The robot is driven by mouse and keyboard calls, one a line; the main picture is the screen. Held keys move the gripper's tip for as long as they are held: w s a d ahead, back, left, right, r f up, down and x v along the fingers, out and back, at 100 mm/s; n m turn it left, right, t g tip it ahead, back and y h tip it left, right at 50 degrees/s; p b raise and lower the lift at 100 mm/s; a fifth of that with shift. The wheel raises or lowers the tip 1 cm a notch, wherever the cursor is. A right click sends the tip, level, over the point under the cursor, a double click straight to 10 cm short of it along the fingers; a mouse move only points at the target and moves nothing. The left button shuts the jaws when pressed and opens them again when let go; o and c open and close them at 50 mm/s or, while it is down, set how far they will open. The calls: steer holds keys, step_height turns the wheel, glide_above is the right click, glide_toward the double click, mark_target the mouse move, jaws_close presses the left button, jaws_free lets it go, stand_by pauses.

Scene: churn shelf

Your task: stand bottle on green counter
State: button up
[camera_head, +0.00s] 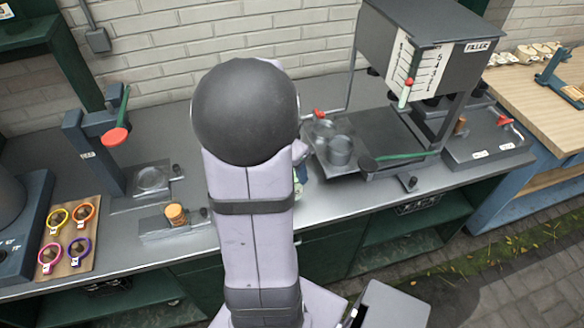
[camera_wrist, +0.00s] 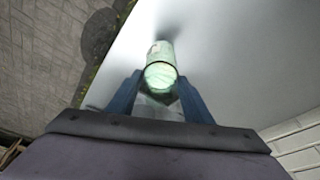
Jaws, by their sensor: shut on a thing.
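In the wrist view a pale green, see-through bottle (camera_wrist: 160,72) is between the two blue fingers of my gripper (camera_wrist: 158,92), which is shut on it. A bright grey surface (camera_wrist: 235,60) lies behind the bottle; I cannot tell whether the bottle touches it. In the head view my arm hides most of the gripper and bottle, with only a small greenish part showing at its right side. The green counter (camera_head: 345,197) has a grey metal top and dark green cabinets below.
The filler machine (camera_head: 440,55) stands at the right, with a dark tray and clear glass vessels (camera_head: 341,150) beside it. A red-handled press (camera_head: 115,137) and a wooden board with coloured rings (camera_head: 70,262) are at the left. The counter's front edge is close to my arm.

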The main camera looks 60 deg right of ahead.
steer(key=shift+f, duration=0.1)
stand_by(0.4)
steer(key=shift+f+b, duration=0.45)
steer(key=shift+b, duration=0.2)
steer(key=shift+f, duration=0.2)
steer(key=shift+f+b, duration=0.25)
steer(key=shift+b, duration=0.25)
steer(key=shift+f+b, duration=0.35)
steer(key=shift+b, duration=0.1)
stand_by(0.4)
stand_by(0.3)
steer(key=o, duration=1.1)
steer(key=c, duration=0.3)
